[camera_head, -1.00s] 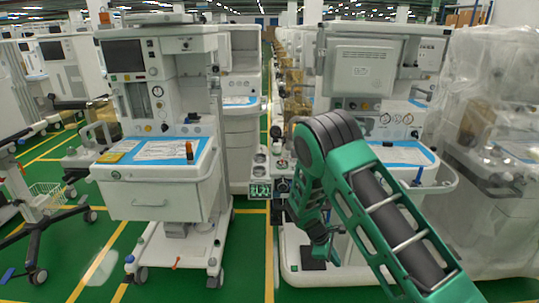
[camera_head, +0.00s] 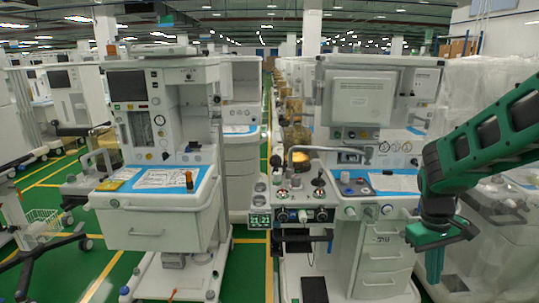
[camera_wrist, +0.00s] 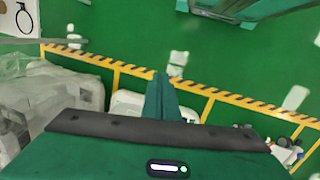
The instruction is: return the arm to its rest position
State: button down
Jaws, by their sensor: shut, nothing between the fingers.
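My green and black arm reaches in from the right edge in the head view. In the wrist view the closed green fingers (camera_wrist: 160,98) point out over the green floor (camera_wrist: 230,60), and a dark bar crosses in front of the gripper body.
The left cart (camera_head: 160,222) has a drawer and a blue-topped work surface with a small orange-brown bottle (camera_head: 189,180). A plastic-wrapped machine (camera_head: 500,110) stands at the right. A floor aisle with yellow lines runs between the carts.

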jog(key=s+r+m+y, duration=0.1)
jog(key=s+r+m, duration=0.2)
jog(key=s, duration=0.7)
jog(key=s+r+m+t+y, duration=0.1)
jog(key=s+r+m, duration=0.2)
jog(key=s, duration=0.8)
jog(key=shift+r+m, duration=0.4)
jog(key=shift+m, duration=0.3)
